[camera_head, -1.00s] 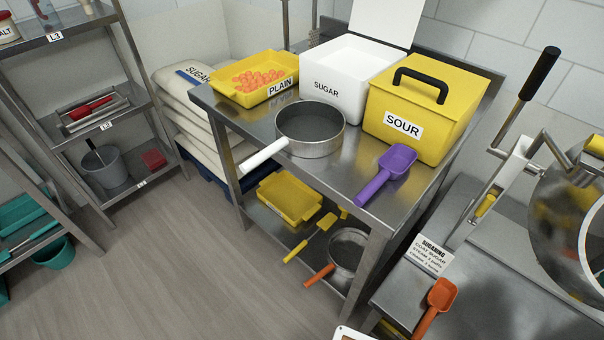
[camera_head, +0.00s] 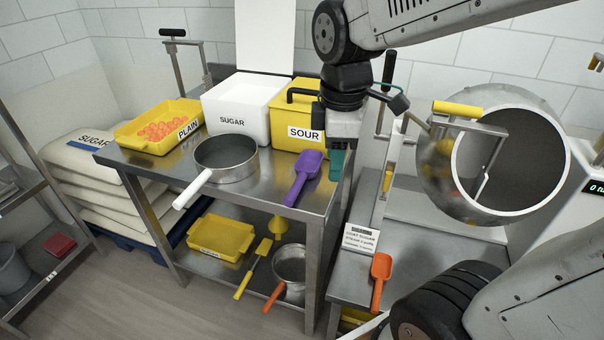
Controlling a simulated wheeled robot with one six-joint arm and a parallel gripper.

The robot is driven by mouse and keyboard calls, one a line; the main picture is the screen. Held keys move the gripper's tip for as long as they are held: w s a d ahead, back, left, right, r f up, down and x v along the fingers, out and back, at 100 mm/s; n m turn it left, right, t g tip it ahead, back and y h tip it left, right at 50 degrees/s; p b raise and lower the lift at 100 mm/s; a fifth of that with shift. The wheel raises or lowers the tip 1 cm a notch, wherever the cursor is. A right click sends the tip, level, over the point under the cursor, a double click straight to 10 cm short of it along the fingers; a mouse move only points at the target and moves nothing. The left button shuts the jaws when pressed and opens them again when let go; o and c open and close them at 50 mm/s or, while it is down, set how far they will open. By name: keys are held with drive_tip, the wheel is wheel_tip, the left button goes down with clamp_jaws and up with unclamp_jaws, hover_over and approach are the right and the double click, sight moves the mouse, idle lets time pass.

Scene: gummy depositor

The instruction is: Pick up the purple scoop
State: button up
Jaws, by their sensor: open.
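The purple scoop (camera_head: 304,175) lies on the steel table (camera_head: 245,192) near its right front corner, in front of the yellow SOUR box. Its handle points toward the front edge. My gripper (camera_head: 337,166) hangs from my arm at the upper right, pointing down with teal fingertips. It is just right of the scoop in the picture and appears apart from it. The jaws are open and hold nothing. The arm hides part of the SOUR box.
The yellow SOUR box (camera_head: 295,113), white SUGAR bin (camera_head: 235,104), PLAIN tray (camera_head: 143,140) and a white-handled sieve (camera_head: 229,168) share the tabletop. A drum machine (camera_head: 446,165) stands at right. An orange scoop (camera_head: 381,272) lies on the lower right bench.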

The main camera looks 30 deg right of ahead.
sight(296, 185)
drive_tip(key=w+f+n, duration=0.2)
drive_tip(key=w+n, duration=0.2)
drive_tip(key=w+a+f+n, duration=0.1)
drive_tip(key=w+f+n, duration=0.2)
drive_tip(key=w+n, duration=0.1)
drive_tip(key=w+f+n, duration=0.3)
drive_tip(key=w+n, duration=0.1)
drive_tip(key=n, duration=0.1)
drive_tip(key=shift+w+a+n+g, duration=0.2)
drive_tip(key=shift+a+n+g, duration=0.05)
drive_tip(key=shift+n+g, duration=0.15)
drive_tip(key=shift+w+f+n, duration=0.25)
drive_tip(key=shift+f+n, duration=0.15)
drive_tip(key=shift+f, duration=0.35)
wheel_tip(296, 185, down, 7)
drive_tip(key=shift+w+a+r, duration=0.1)
drive_tip(key=shift+w+a, duration=0.05)
clamp_jaws()
